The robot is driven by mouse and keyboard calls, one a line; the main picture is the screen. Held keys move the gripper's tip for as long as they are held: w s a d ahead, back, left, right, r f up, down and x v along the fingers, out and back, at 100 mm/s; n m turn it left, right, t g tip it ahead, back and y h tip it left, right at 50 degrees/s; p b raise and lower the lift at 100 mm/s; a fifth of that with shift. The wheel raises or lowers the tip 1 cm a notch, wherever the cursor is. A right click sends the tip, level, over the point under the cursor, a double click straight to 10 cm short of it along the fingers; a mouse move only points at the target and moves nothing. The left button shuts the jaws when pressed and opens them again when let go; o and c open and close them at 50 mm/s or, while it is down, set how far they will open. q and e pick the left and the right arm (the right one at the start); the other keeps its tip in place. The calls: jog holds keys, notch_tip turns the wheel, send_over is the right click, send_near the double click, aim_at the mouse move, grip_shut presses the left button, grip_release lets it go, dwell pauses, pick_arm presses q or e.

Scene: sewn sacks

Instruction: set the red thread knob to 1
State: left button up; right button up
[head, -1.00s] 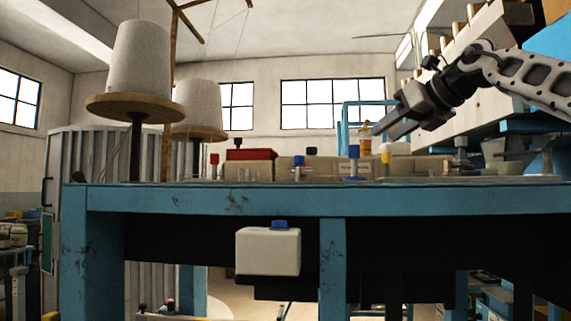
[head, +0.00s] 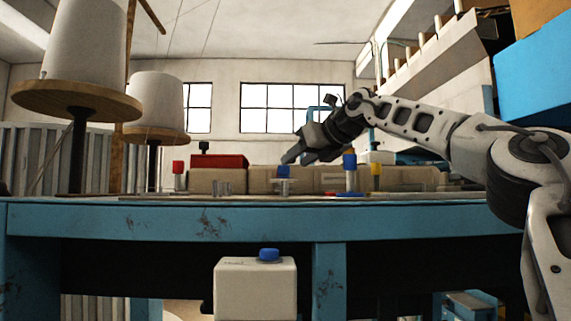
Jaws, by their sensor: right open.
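A small red knob (head: 178,167) stands on a pale post at the left of the blue-framed bench. It is upright, and its setting marks are too small to read. A separate red box-like part (head: 220,161) sits just right of it. My right gripper (head: 292,157) reaches in from the right, open and empty. In the picture its fingers point left and down, over the middle of the row of knobs and well right of the red knob. My left gripper is out of view.
A blue-topped post (head: 349,175), a yellow-topped post (head: 376,170) and a smaller blue knob (head: 283,171) stand along the bench (head: 130,221). Two large thread cones (head: 88,40) (head: 156,99) on wooden discs rise at the left. A white box with a blue button (head: 255,290) hangs below the bench front.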

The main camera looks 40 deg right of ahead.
jog(key=p+x, duration=0.1)
jog(key=x, duration=0.4)
jog(key=shift+w+f+p, duration=0.15)
jog(key=shift+w+p, duration=0.15)
